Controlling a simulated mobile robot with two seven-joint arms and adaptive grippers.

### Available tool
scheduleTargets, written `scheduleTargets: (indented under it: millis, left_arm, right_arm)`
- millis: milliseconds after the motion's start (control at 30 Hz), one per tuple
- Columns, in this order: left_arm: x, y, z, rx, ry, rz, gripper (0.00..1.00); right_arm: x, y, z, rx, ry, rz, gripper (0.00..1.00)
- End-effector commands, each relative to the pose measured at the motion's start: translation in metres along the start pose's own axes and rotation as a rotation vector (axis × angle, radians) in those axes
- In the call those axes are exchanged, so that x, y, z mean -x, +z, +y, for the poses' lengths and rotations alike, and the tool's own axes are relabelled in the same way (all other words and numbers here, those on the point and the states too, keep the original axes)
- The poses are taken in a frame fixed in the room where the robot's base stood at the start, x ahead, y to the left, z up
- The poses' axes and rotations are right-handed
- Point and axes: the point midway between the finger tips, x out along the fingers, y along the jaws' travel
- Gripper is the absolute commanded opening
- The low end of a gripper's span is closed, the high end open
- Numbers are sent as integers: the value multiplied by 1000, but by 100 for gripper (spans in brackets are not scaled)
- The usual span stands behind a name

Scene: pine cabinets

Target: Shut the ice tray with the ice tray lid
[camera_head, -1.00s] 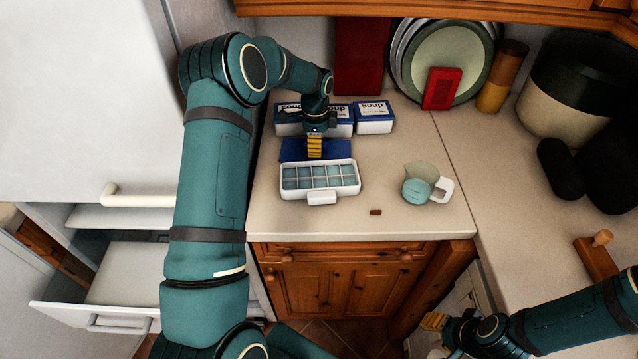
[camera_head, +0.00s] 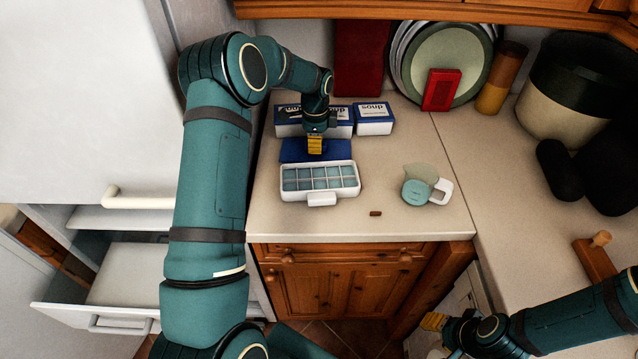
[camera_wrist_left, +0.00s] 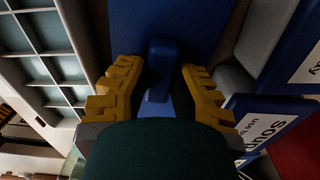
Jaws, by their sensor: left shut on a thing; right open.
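The ice tray (camera_head: 347,192) is white with pale blue compartments. It stands open on the counter near the front edge, with a white tab facing front. The blue ice tray lid (camera_head: 291,152) is just behind the tray, in front of the soup boxes. My left gripper (camera_head: 315,150) points down, shut on the lid's raised handle. In the left wrist view, the blue handle (camera_wrist_left: 160,70) is between the yellow fingers, and the tray (camera_wrist_left: 45,45) is to the left. I cannot tell whether the lid touches the counter. My right gripper (camera_head: 436,322) is open and empty, low at the right.
Blue and white soup boxes (camera_head: 374,120) stand behind the lid. A small jug (camera_head: 414,192) and a brown bar (camera_head: 376,213) are right of the tray. Plates (camera_head: 447,58) lean at the back. The counter between jug and soup boxes is clear.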

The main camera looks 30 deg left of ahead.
Motion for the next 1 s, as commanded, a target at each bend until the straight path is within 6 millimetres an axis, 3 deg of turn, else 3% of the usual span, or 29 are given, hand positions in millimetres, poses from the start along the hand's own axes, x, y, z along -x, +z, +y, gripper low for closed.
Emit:
scheduleTargets:
  millis: [1000]
  left_arm:
    - [20, 0, 0, 0, -2, 1, 0]
  right_arm:
    - [12, -1, -4, 0, 0, 0, 47]
